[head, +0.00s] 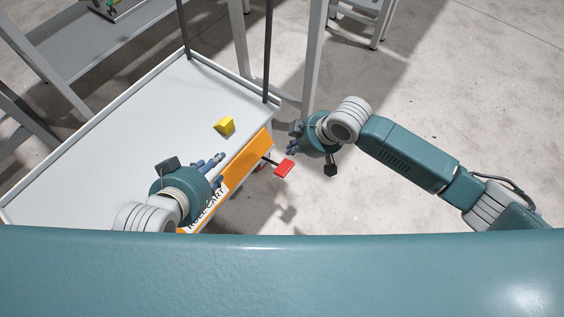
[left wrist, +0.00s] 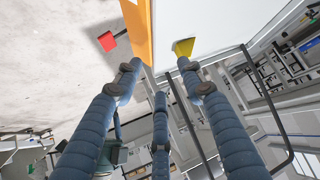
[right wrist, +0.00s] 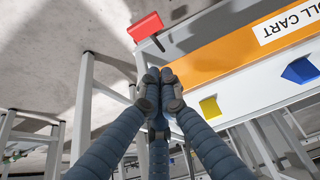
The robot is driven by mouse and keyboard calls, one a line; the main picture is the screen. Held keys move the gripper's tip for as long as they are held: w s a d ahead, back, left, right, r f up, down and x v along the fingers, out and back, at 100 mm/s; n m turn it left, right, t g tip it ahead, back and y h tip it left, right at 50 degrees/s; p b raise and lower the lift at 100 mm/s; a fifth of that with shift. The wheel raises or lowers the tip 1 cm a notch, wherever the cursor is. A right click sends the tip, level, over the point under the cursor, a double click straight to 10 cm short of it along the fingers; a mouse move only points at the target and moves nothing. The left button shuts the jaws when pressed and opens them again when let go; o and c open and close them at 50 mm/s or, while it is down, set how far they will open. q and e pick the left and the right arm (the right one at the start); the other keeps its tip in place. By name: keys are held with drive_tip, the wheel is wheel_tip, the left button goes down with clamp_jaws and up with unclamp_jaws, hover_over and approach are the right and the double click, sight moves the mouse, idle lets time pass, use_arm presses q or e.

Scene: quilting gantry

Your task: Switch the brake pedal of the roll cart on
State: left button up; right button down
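The roll cart (head: 95,150) has a pale grey top and an orange front panel (head: 246,155) lettered ROLL CART. A red brake pedal (head: 284,168) sticks out below this panel on a dark stem; it also shows in the left wrist view (left wrist: 107,41) and the right wrist view (right wrist: 145,27). I cannot tell its setting. My right gripper (head: 295,131) is beyond the pedal, apart from it; its fingertips are together and empty in the right wrist view (right wrist: 160,76). My left gripper (head: 219,168) is over the cart's front edge, fingers spread and empty.
A yellow block (head: 225,126) lies on the cart top near the front edge. Dark cart posts (head: 267,50) and grey frame legs stand behind. Concrete floor (head: 430,110) is open to the right.

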sight(278, 166)
use_arm(q)
drive_tip(key=shift+w, duration=0.1)
use_arm(e)
drive_tip(key=shift+f, duration=0.1)
